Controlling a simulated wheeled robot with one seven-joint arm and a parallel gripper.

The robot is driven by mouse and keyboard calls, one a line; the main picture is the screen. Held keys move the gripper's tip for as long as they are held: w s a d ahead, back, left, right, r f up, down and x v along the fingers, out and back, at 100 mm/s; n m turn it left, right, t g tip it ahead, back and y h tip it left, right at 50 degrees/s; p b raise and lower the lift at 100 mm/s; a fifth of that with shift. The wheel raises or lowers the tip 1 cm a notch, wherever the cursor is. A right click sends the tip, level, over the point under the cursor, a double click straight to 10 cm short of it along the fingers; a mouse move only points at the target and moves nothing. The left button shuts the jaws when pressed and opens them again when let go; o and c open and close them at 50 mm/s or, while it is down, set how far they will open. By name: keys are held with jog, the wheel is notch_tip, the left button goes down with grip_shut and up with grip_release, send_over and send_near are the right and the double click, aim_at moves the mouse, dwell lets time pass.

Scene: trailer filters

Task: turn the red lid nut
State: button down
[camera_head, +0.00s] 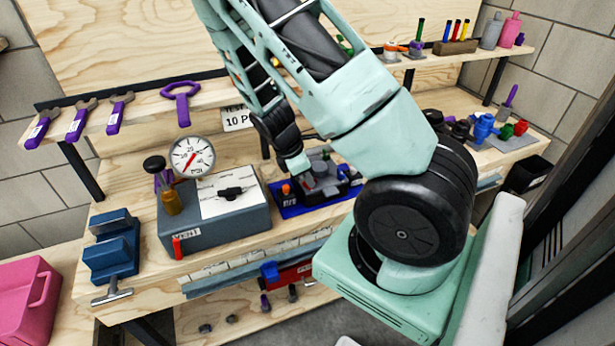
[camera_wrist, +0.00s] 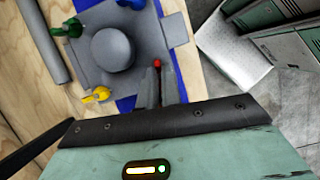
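The red lid nut (camera_wrist: 157,63) shows as a small red spot at the fingertips in the wrist view; most of it is hidden. My gripper (camera_wrist: 158,76) has its two dark fingers close together, one on each side of the nut, and looks shut on it. The grey housing lid (camera_wrist: 113,50) has a round dome. A yellow nut (camera_wrist: 97,95), a green nut (camera_wrist: 65,28) and a blue nut at the top edge sit around it. In the head view my gripper (camera_head: 297,163) reaches down over the housing (camera_head: 325,180), and the red nut cannot be made out.
The housing stands on a blue mat (camera_head: 292,211). Left of it are a grey tester box (camera_head: 230,225) with a dial gauge (camera_head: 192,155) and a blue vise (camera_head: 110,245). Purple-handled tools (camera_head: 80,120) hang behind. Coloured fittings (camera_head: 484,127) lie at right, beyond my arm.

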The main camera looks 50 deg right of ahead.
dwell(0.4)
jog(key=m, duration=0.2)
jog(key=m+y+p, duration=0.1)
jog(key=shift+w+d+r+m+g, duration=0.1)
jog(key=shift+w+m+g, duration=0.05)
jog(key=shift+m+g, duration=0.25)
jog(key=m+y, duration=0.1)
jog(key=m, duration=0.1)
jog(key=m+p, duration=0.1)
jog(key=m, duration=0.1)
jog(key=shift+d+m+g+y, duration=0.15)
jog(key=shift+m+g+y, duration=0.15)
jog(key=shift+g+y, duration=0.1)
jog(key=m+y, duration=0.1)
jog(key=m, duration=0.3)
jog(key=shift+d+y, duration=0.1)
jog(key=shift+y, duration=0.3)
jog(key=shift+d+m+t+y, duration=0.1)
jog(key=shift+m+t+y, duration=0.35)
jog(key=shift+m, duration=1.55)
jog(key=shift+y, duration=0.25)
jog(key=c, duration=1.6)
grip_release()
jog(key=v, duration=0.5)
jog(key=b+v, duration=0.1)
jog(key=v, duration=0.5)
jog(key=b+v, duration=0.1)
jog(key=v, duration=0.5)
jog(key=shift+w+r, duration=0.1)
jog(key=shift+w, duration=0.2)
